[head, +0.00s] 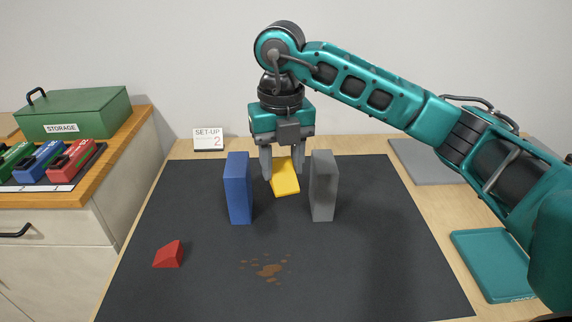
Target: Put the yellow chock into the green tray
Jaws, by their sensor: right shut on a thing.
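The yellow chock (286,181) is between the fingertips of my right gripper (281,172), which is shut on it. It looks tilted, and I cannot tell whether it touches the mat. My gripper points down between an upright blue block (238,188) on the left and an upright grey block (322,186) on the right. The green tray (487,258), a teal green, lies flat and empty at the right, partly behind my right arm. My left gripper is not in view.
A red wedge (169,254) and a brown stain (268,268) are on the dark mat (370,285). A grey flat panel (419,166) lies at the back right. A "SET-UP 2" card (208,140) stands at the back. The mat's front right is clear.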

